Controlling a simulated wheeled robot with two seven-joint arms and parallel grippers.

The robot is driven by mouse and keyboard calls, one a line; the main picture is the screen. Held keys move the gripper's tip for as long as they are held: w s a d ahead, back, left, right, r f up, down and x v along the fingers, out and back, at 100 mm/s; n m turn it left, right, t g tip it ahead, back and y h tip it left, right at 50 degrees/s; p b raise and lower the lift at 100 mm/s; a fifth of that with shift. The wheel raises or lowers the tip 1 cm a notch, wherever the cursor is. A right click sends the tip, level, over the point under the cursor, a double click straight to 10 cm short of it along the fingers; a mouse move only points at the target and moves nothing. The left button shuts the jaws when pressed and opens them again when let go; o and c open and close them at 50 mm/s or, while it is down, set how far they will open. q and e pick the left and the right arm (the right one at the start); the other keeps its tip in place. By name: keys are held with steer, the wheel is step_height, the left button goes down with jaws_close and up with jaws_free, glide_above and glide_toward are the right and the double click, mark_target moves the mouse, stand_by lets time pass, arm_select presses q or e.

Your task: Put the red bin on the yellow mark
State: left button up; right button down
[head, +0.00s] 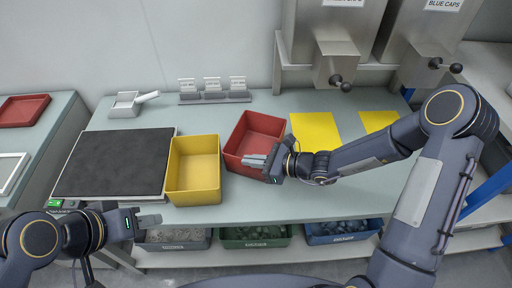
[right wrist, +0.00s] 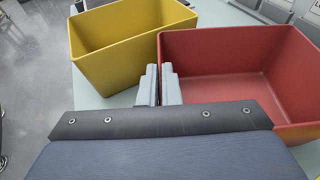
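The red bin (head: 240,133) is an empty open box on the table, turned at an angle beside the yellow bin. Its inside also shows in the right wrist view (right wrist: 235,60). My right gripper (head: 255,161) is at the bin's front wall. In the right wrist view its fingers (right wrist: 160,85) are close together with the bin's wall between them. Whether the bin is lifted, I cannot tell. A flat yellow mark (head: 316,131) lies right of the bin, and a second yellow patch (head: 376,120) lies further right. My left gripper (head: 148,222) is at the table's front left; its finger gap is unclear.
The yellow bin (head: 194,165) stands close on the red bin's left. A dark mat (head: 115,162) lies further left. Small labelled holders (head: 213,93) stand behind. Steel dispensers (head: 337,65) hang over the back right. Several part bins (head: 253,237) sit below the table's front edge.

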steer(key=shift+r, duration=0.1)
step_height(320, 180, up, 18)
steer(key=p, duration=0.2)
steer(key=shift+p, duration=0.3)
steer(key=shift+s, duration=0.1)
